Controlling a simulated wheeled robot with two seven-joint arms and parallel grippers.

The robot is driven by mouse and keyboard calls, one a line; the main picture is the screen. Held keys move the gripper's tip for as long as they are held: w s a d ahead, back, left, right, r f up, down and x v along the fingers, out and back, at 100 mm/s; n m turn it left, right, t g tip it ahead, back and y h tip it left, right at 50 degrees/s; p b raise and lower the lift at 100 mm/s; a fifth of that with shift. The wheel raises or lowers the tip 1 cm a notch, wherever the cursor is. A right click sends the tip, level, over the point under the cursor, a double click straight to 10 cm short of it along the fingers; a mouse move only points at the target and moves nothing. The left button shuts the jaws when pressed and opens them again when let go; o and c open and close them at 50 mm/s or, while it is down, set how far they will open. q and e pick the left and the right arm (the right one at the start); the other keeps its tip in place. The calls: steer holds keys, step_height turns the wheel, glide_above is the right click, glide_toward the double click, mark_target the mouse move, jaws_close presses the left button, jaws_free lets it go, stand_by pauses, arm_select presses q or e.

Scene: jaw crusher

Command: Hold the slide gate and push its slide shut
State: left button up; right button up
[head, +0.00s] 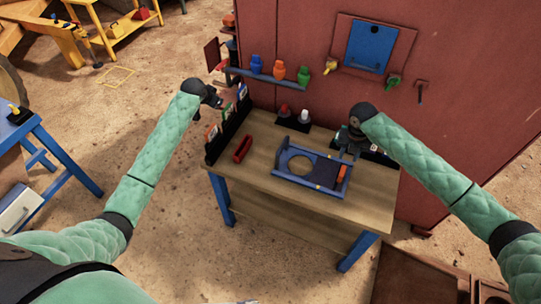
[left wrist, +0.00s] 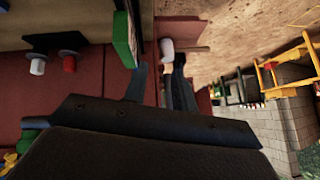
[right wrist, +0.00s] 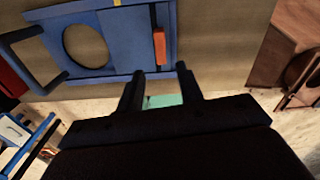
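The slide gate (head: 285,176) lies flat on the wooden table, a blue frame with a round opening toward its left. The opening shows bare wood in the right wrist view, where the blue gate (right wrist: 108,17) fills the upper left. An orange block (head: 341,173) sits at the gate's right end and also shows in the right wrist view (right wrist: 159,46). My right gripper (right wrist: 160,84) is open and empty, apart from the gate, behind its right end. My left gripper (left wrist: 158,84) is open and appears empty, raised near the table's back left corner, away from the gate.
A red bracket (head: 242,149) lies left of the gate. A dark rack with coloured items (head: 228,123) stands along the table's left edge. Red and white knobs (head: 294,115) stand at the back, before the red machine wall (head: 450,90). The table's front (head: 270,183) is clear.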

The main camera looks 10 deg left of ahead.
arm_select(q)
steer(key=s+d+r+m+g+h, duration=0.1)
steer(key=s+d+r+m, duration=0.15)
steer(key=d, duration=0.55)
steer(key=m+g+h, duration=0.2)
steer(key=g, duration=0.2)
glide_above(277, 163)
steer(key=s+a, duration=0.1)
steer(key=a, duration=0.1)
step_height(277, 163, down, 12)
steer(key=shift+a+x, duration=0.2)
steer(key=shift+x, duration=3.45)
jaws_close()
